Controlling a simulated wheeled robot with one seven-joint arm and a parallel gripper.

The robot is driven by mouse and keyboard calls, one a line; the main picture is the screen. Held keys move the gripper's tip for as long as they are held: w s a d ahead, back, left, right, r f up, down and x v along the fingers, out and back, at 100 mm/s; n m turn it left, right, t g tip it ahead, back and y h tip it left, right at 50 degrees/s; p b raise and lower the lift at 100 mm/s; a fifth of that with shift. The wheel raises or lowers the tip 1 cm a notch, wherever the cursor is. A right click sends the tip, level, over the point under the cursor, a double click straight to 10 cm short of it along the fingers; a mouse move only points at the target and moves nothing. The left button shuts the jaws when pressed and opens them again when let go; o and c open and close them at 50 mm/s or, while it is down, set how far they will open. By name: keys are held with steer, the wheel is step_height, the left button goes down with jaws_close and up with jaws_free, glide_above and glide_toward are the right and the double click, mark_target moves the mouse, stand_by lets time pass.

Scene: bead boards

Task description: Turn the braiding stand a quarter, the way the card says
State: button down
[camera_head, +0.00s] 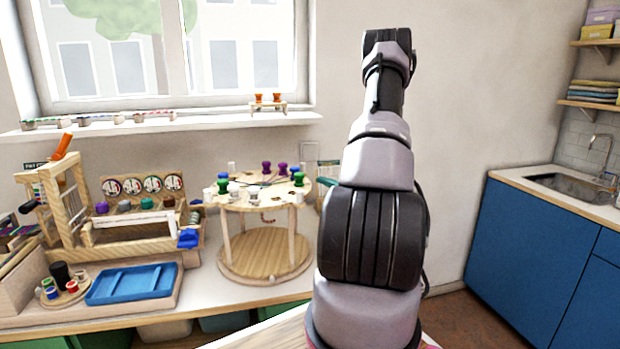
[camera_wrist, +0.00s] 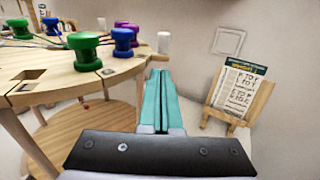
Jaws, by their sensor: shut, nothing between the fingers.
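The braiding stand (camera_head: 264,262) has a round wooden top on posts above a round base. Its top (camera_wrist: 60,88) fills the left of the wrist view. Green, blue and purple bobbins sit around the rim, with threads running inward, and white pegs stand up there too. My gripper (camera_wrist: 161,73) has teal fingers, shut and empty, at the right side of the top. A white peg (camera_wrist: 163,43) shows just past the fingertips; I cannot tell whether they touch. The card (camera_wrist: 237,92) leans on a small wooden easel to the right; its print is too small to read surely.
A wooden loom frame (camera_head: 80,200), a rack of bobbins and a blue tray (camera_head: 133,284) stand left of the stand. A windowsill (camera_head: 170,124) runs behind. A blue cabinet with a sink (camera_head: 565,186) is at far right. My arm covers the area right of the stand.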

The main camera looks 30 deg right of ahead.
mark_target(306, 173)
steer(key=x, duration=0.6)
steer(key=shift+w, duration=0.35)
steer(key=shift+w+a+n+g+y, duration=0.2)
steer(key=shift+w+n+g+y, duration=0.2)
steer(key=shift+w+n+y, duration=0.55)
steer(key=shift+w+a+n+g+y, duration=0.15)
steer(key=shift+w+n+g+y, duration=0.35)
steer(key=shift+w+y, duration=0.85)
